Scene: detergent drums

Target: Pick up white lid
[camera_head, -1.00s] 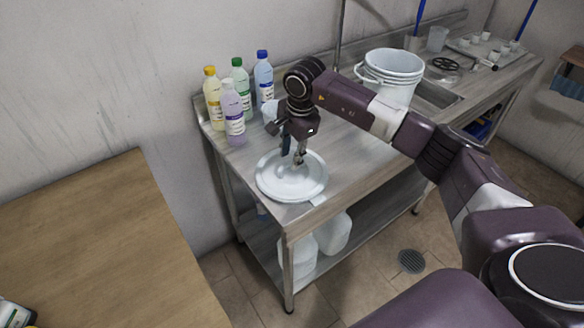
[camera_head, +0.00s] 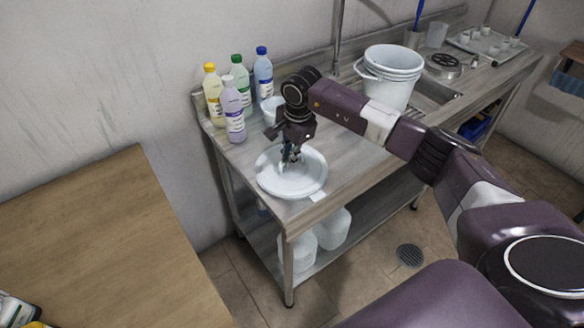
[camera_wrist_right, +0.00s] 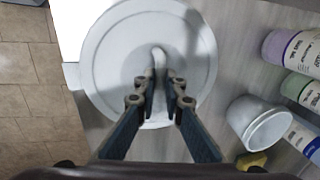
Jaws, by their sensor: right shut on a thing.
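The white lid (camera_head: 306,183) is a round disc near the left front corner of the steel table. It also fills the middle of the right wrist view (camera_wrist_right: 110,50), with a raised grip at its centre. My right gripper (camera_head: 291,156) is over the middle of the lid, pointing down. In the right wrist view the right gripper (camera_wrist_right: 160,88) has its fingertips close together on the raised grip, shut on it. I cannot tell whether the lid is clear of the table. My left gripper is not in view.
Several bottles (camera_head: 235,112) stand at the table's back left, with a small white cup (camera_wrist_right: 259,122) near them. White buckets (camera_head: 391,80) stand beside the sink. A tray with small cups (camera_head: 487,43) lies farther right. A wooden table (camera_head: 100,240) is at left.

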